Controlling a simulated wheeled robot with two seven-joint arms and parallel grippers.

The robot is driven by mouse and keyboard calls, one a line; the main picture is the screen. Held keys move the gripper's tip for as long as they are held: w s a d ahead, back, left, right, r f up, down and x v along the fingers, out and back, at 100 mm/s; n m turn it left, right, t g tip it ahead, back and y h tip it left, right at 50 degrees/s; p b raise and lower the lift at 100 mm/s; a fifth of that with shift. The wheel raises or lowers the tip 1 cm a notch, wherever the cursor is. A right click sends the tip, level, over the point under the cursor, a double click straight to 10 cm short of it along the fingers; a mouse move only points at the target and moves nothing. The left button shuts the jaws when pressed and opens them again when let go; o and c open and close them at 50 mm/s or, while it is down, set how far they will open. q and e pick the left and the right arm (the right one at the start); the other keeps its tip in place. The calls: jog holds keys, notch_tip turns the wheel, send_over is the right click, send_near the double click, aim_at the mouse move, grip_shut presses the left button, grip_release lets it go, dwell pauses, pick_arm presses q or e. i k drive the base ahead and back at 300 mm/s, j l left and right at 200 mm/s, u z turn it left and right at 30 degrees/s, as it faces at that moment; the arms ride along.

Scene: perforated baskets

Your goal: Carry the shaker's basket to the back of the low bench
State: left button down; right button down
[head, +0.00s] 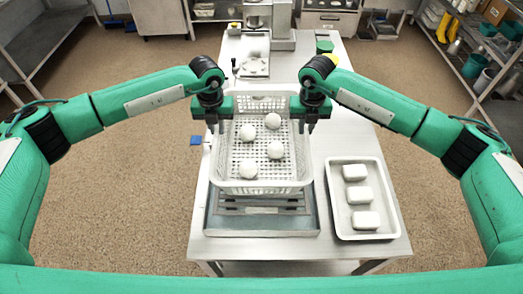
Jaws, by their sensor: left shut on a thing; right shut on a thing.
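A white perforated basket (263,188) with several white balls (248,169) in it is at the middle of the head view. My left gripper (212,125) is shut on its left rim, towards the far end. My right gripper (312,125) is shut on its right rim, opposite. The basket's near end is over a grey slatted platform (262,222), which looks like the shaker; whether they touch I cannot tell. The platform stands at the near end of the steel bench (222,248). The basket hides part of the bench behind it.
A white tray (385,231) with white blocks (357,195) is on the bench to the right. A scale-like device (253,67) and a steel machine (280,25) are at the far end, with a green container (324,46) beside them. A blue piece (196,141) sticks out at the bench's left edge.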

aim_at(346, 123)
jog(key=k+l, duration=0.2)
jog(key=l, duration=0.25)
jog(key=k+l+u, duration=0.15)
jog(key=l, duration=0.3)
jog(key=k+l, duration=0.3)
jog(key=l+u, duration=0.1)
jog(key=l, duration=0.35)
jog(key=k+l+u, duration=0.15)
jog(key=l, duration=0.3)
jog(key=l+u, duration=0.1)
jog(key=l, duration=0.4)
jog(key=l+u, duration=0.15)
jog(key=l, duration=0.5)
jog(key=k+l+u, duration=0.15)
jog(key=l, duration=0.5)
jog(key=i+l+u, duration=0.15)
jog(key=l, duration=0.3)
jog(key=i+l+u, duration=0.1)
jog(key=l, duration=0.35)
jog(key=i+l+u, duration=0.15)
jog(key=l, duration=0.35)
jog(key=i+l+u, duration=0.25)
jog(key=i+l, duration=0.35)
jog(key=i, duration=0.55)
